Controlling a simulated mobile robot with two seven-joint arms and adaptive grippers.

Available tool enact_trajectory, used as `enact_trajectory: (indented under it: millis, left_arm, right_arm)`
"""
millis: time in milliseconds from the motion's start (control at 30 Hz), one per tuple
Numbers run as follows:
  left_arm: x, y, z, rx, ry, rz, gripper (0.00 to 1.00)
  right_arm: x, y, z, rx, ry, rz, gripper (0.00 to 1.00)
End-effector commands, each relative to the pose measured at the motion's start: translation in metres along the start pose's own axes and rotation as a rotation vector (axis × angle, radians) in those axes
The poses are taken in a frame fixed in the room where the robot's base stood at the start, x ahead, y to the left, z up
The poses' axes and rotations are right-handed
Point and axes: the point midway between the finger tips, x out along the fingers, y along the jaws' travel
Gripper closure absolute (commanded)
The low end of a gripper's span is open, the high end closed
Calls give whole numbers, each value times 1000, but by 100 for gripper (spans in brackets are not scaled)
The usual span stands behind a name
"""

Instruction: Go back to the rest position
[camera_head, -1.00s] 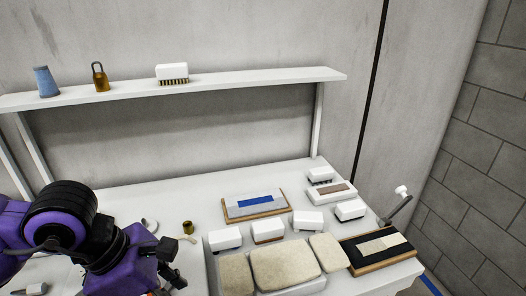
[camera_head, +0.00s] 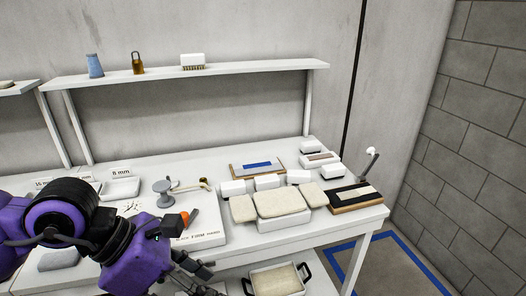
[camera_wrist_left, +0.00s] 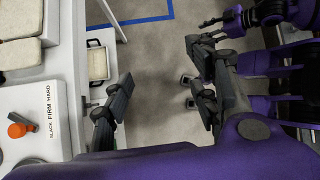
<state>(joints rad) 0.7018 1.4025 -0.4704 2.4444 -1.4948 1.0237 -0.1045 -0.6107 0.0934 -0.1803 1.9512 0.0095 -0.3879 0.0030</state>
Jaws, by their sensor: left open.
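My left gripper (camera_head: 196,276) is at the bottom of the head view, in front of the table's (camera_head: 345,218) front edge. In the left wrist view it (camera_wrist_left: 157,104) is open, with floor showing between its fingers and nothing held. Another purple arm of mine shows at the upper right of that view, with its dark right gripper (camera_wrist_left: 207,42). The left fingers and this gripper overlap in the picture, so I cannot tell whether the right one is open or shut.
A white board (camera_head: 208,238) with an orange knob (camera_head: 185,217) lies on the table near my left arm. Beige pads (camera_head: 282,203) and white blocks stand farther right. A tray with dark handles (camera_head: 276,280) is below the table. Floor to the right is clear.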

Motion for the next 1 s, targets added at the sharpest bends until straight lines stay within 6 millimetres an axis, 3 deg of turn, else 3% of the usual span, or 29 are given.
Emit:
enact_trajectory:
  millis: [33,133,233,300,367,467,500,600,700,833,867,1000]
  left_arm:
    - [-1,-3,24,-52,-96,-42,47]
    - [-2,-12,72,-215,-317,-168,47]
    - [-12,-7,116,-460,-568,-317,47]
    - [-22,14,137,-696,-762,-422,47]
    - [-28,44,140,-931,-924,-503,47]
    - [-23,107,109,-1367,-1170,-596,47]
    - [-15,128,88,-1527,-1243,-616,47]
    - [12,163,25,-1884,-1383,-635,47]
    - [48,176,-42,-2199,-1478,-628,47]
    - [100,165,-127,-2577,-1559,-595,47]
    - [111,159,-146,2655,1571,586,47]
    - [166,112,-226,2448,1313,431,47]
  right_arm:
    - [1,0,-2,0,3,-1,60]
    - [2,-2,-7,2,11,-2,60]
    - [6,-4,-18,4,30,-6,60]
    - [7,-6,-25,6,41,-8,60]
    - [7,-7,-27,9,45,-9,60]
    - [5,-7,-24,12,38,-8,60]
    - [4,-7,-21,12,33,-8,60]
    - [2,-6,-13,14,19,-7,60]
    - [0,-6,-10,13,12,-6,60]
    - [0,-4,-10,6,12,-6,60]
    - [-1,-4,-10,4,12,-6,60]
    - [-1,-2,-12,-3,15,-6,60]
